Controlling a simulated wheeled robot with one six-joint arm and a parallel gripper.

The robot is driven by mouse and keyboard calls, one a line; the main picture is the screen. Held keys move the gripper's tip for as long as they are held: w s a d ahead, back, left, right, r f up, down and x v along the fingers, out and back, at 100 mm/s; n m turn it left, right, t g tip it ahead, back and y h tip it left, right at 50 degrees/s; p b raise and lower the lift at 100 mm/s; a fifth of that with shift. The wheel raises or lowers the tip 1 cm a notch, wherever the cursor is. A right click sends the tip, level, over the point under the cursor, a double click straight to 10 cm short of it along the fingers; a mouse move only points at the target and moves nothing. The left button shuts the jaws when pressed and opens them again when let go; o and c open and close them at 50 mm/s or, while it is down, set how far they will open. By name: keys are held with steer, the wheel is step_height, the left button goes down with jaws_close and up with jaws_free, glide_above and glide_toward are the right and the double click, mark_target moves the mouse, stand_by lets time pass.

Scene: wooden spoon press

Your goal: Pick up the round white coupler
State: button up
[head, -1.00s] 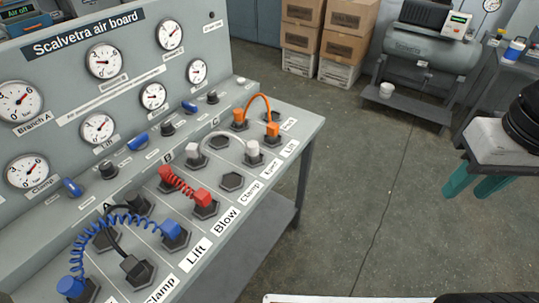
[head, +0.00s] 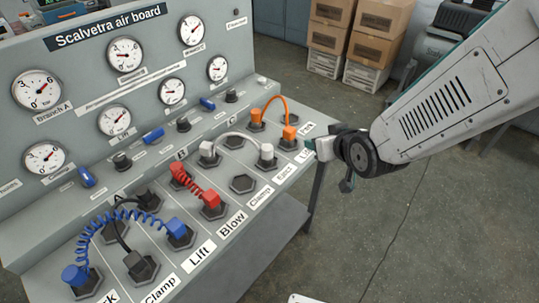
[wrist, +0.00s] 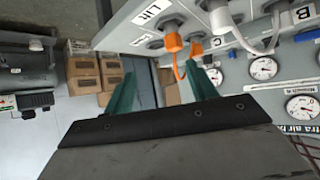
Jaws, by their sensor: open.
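A white hose arcs between two white couplers on the sloped air board. One white coupler (head: 266,156) stands in a front socket beside an empty hex socket, and the other white coupler (head: 208,151) is at the hose's far end. At this size I cannot tell which is rounder. The wrist view shows a white coupler (wrist: 219,18) at the upper edge, partly cut off. My gripper (head: 328,152) is right of the board's right edge, apart from both. In the wrist view its teal fingers are spread and empty, with orange couplers beyond them.
An orange hose with orange couplers (head: 290,133) stands between the white hose and my gripper. A red coiled hose (head: 196,188) and a blue coiled hose (head: 125,222) are to the left. Cardboard boxes (head: 375,28) stand behind. The floor right of the board is clear.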

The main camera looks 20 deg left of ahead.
mark_target(270, 153)
steer(key=s+a+f+y, duration=0.1)
steer(key=a+f, duration=0.1)
steer(key=a, duration=0.1)
steer(key=s+a+f+n+y, duration=0.1)
steer(key=a+f, duration=0.1)
steer(key=a, duration=0.1)
steer(key=s+a+f+n+y, duration=0.1)
steer(key=a, duration=0.2)
steer(key=shift+s+a+f+t+y, duration=0.15)
steer(key=shift+a+f+t+y, duration=0.15)
steer(key=shift+a+f+t, duration=0.1)
steer(key=x, duration=0.7)
steer(key=shift+a+f, duration=0.2)
steer(key=shift+a, duration=0.1)
steer(key=c, duration=1.1)
